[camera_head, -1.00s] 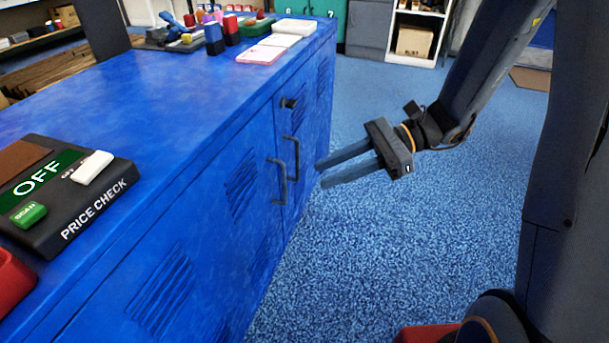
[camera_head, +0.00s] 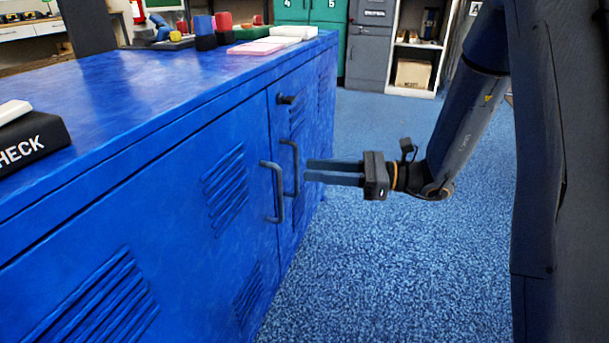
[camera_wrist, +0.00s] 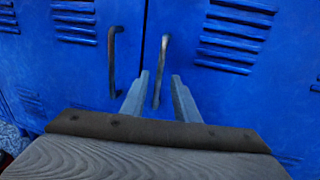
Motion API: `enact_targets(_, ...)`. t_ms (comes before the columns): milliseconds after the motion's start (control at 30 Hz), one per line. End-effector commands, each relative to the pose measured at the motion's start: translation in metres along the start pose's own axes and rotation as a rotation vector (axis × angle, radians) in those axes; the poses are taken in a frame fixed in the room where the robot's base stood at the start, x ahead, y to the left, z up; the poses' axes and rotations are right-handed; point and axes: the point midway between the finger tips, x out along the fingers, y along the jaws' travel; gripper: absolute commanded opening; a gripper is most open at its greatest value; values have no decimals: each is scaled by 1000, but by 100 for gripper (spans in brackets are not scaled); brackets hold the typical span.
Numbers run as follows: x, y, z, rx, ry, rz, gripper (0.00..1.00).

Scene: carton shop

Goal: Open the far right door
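The far right door (camera_head: 281,124) is the farther blue louvred door on the cabinet front. It looks closed, and in the wrist view it is the right-hand door (camera_wrist: 230,92). Its dark upright bar handle (camera_head: 295,170) sits close to the door seam, and it also shows in the wrist view (camera_wrist: 163,50). My gripper (camera_head: 307,172) is open, its two fingers pointing at this handle. In the wrist view the handle lies between my fingertips (camera_wrist: 160,75). I cannot tell whether they touch it.
The neighbouring door's handle (camera_head: 278,192) is just left of the seam, and close to my left finger in the wrist view (camera_wrist: 113,60). A dark knob (camera_head: 286,100) sits above the handles. Pink and white items (camera_head: 254,49) lie on the cabinet top. Blue carpet (camera_head: 400,260) is clear.

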Motion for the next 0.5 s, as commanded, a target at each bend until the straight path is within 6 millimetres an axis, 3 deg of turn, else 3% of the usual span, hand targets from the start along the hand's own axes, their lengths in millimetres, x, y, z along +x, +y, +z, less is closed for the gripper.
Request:
enact_targets(200,26,0,-1,-2,0,1,28)
enact_targets(500,33,0,0,0,1,0,28)
